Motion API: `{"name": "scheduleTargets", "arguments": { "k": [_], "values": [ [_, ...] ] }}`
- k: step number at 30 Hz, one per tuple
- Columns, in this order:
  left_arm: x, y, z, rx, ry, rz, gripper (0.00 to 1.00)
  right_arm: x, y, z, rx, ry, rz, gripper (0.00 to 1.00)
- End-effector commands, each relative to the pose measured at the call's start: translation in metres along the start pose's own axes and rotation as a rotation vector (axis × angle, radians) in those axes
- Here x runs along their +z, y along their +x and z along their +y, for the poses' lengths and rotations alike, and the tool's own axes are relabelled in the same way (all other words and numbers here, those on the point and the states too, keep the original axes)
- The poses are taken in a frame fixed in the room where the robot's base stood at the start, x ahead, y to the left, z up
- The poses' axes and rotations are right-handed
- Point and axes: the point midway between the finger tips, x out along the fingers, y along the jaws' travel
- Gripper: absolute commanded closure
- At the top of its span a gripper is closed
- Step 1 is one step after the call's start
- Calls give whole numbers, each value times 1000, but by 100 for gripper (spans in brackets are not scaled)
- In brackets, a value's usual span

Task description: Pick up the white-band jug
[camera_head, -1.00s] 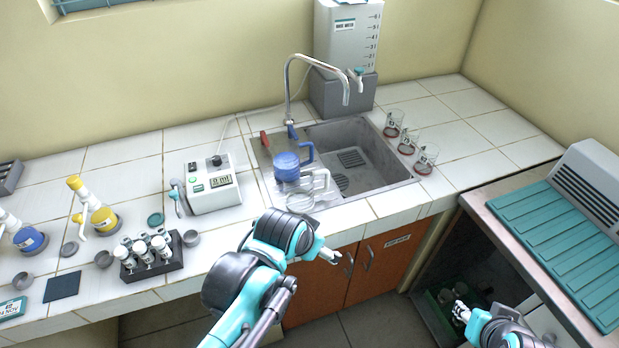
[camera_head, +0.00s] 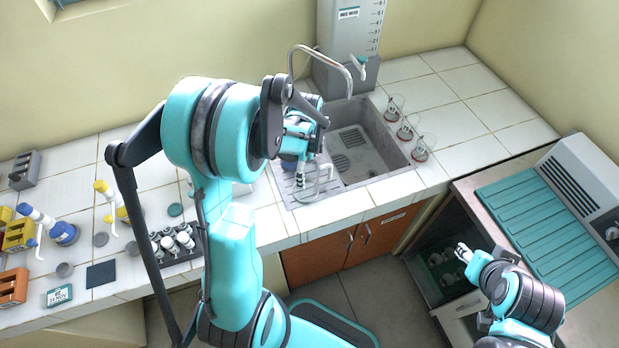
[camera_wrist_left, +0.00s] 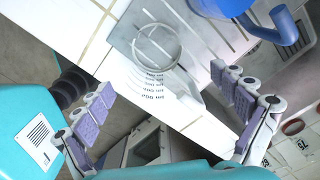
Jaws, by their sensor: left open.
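The white-band jug (camera_head: 305,193), clear with a white handle, stands on the sink's ribbed drainboard, partly hidden by my left gripper. In the left wrist view the clear jug (camera_wrist_left: 152,84) shows its round rim and printed scale marks. My left gripper (camera_head: 310,175) is over the drainboard at the jug. Its fingers are spread wide in the wrist view (camera_wrist_left: 165,106), one on each side of the jug, with nothing gripped. A blue-band jug (camera_wrist_left: 275,25) stands just behind, mostly hidden in the head view. My right gripper (camera_head: 464,252) is low at the right; its jaws are too small to judge.
The sink basin (camera_head: 360,150) and tap (camera_head: 335,62) lie close behind the left gripper. Several glass beakers (camera_head: 407,128) stand right of the sink. A vial rack (camera_head: 175,243) is left of my arm. A teal-topped bench (camera_head: 560,220) is at the right.

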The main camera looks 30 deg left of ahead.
Motion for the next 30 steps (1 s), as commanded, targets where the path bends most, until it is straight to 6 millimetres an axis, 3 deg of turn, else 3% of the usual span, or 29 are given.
{"name": "scheduleTargets", "arguments": {
  "k": [12,21,23,27,28,30],
  "values": [
    [-1,59,4,-2,-3,0,4,11,16,0,0,0,0,60],
    [-1,63,5,-2,-3,0,4,11,15,0,0,0,0,60],
    [-1,63,5,-2,-3,0,17,11,15,0,0,0,0,60],
    [-1,63,5,-2,-3,0,54,11,15,0,0,0,0,60],
    [-1,63,5,-2,-3,0,60,11,15,0,0,0,0,60],
    [-1,63,5,-2,-3,0,60,11,16,0,0,0,0,60]
  ]
}}
